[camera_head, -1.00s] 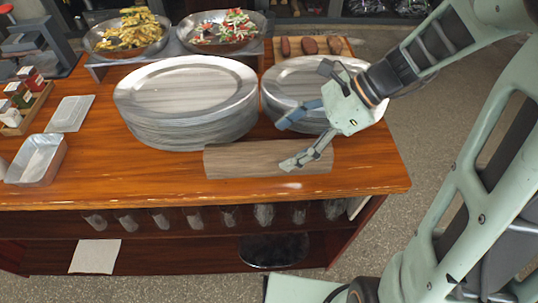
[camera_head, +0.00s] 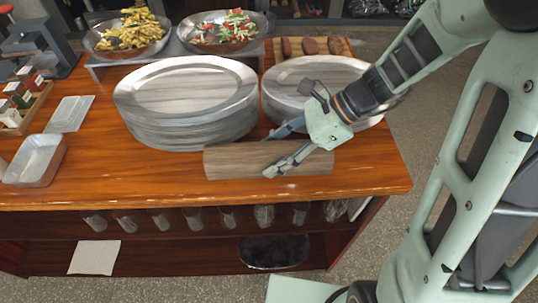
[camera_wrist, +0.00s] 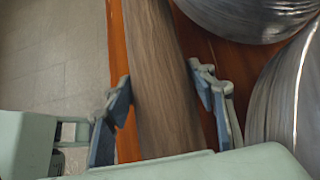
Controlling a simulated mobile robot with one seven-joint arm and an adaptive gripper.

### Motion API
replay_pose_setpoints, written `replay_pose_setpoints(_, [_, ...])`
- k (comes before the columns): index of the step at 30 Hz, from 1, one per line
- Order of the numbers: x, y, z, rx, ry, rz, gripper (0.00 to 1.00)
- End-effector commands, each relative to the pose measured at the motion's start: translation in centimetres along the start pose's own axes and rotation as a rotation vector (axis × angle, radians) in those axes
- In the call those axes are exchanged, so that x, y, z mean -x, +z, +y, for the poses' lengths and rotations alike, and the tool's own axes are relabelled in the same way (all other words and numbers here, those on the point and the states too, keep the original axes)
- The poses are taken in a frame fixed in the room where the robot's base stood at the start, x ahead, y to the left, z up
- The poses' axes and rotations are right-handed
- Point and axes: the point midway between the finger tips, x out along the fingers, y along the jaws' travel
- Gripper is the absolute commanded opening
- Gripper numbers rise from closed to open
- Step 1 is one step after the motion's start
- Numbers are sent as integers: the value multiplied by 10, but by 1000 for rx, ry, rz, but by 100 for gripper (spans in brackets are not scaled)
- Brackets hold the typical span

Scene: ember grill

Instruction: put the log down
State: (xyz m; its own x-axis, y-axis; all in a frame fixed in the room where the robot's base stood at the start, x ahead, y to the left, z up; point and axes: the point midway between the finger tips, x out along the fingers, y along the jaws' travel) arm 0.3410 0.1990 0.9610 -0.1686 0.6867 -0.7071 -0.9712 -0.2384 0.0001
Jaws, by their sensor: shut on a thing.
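The log (camera_head: 228,162) is a grey-brown wooden piece with a long flat face. It lies lengthwise along the front of the wooden counter, in front of the plate stacks. My gripper (camera_head: 270,156) is at the log's right half, shut on it, with one finger on the far side and one on the near side. In the wrist view the log (camera_wrist: 160,60) runs between the two blue-grey finger pads. Its lower end there is hidden behind my gripper's body.
Two stacks of metal plates, a larger one (camera_head: 185,90) and a smaller one (camera_head: 300,75), stand right behind the log. The counter (camera_head: 110,170) is bare to the log's left. Its front edge is close. A metal tray (camera_head: 35,160) sits at far left.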

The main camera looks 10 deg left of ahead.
Motion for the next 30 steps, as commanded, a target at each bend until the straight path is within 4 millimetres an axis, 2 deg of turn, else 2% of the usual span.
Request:
replay_pose_setpoints(1, [0, 0, 0, 0, 0, 0, 28])
replay_pose_setpoints(9, [0, 0, 0, 0, 0, 0, 0])
replay_pose_setpoints(20, [3, 3, -1, 1, -1, -2, 0])
replay_pose_setpoints(30, [21, 21, -1, 2, -2, -2, 0])
